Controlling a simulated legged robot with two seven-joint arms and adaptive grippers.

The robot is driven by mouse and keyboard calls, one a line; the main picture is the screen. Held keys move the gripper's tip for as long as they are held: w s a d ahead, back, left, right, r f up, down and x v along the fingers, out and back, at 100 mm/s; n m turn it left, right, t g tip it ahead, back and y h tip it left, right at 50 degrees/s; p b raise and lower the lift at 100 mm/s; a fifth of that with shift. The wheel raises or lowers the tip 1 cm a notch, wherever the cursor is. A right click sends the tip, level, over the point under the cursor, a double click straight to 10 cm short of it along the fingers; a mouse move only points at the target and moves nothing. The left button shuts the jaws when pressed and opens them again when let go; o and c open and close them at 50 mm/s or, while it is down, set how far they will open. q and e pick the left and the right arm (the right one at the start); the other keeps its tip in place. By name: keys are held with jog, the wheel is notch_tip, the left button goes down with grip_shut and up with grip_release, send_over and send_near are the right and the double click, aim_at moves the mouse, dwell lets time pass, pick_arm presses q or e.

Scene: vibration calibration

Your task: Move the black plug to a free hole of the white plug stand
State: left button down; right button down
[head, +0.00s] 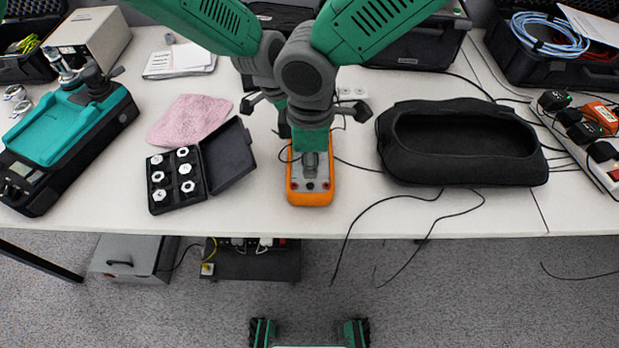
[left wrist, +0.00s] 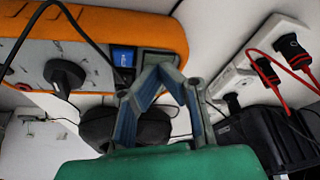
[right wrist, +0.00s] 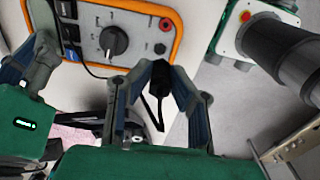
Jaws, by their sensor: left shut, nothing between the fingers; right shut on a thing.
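The black plug (right wrist: 158,86) is between the fingers of my right gripper (right wrist: 159,75), with a thin black cable trailing from it. In the head view my right gripper (head: 311,162) is over the orange meter (head: 310,197). My left gripper (left wrist: 166,78) is shut and empty; it also shows at the left of the right wrist view (right wrist: 32,62). A white holed strip, apparently the plug stand (left wrist: 238,78), holds red-and-black plugs (left wrist: 291,50). Its free holes are unclear.
A black pouch (head: 395,165) lies right of the meter. An open black case (head: 157,202) of several white pieces and a pink cloth (head: 190,118) lie left. A white power strip (head: 606,178) is far right. Loose black cables cross the table's front edge.

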dwell(0.3)
pick_arm(q)
notch_tip(320, 180, up, 9)
dwell(1.0)
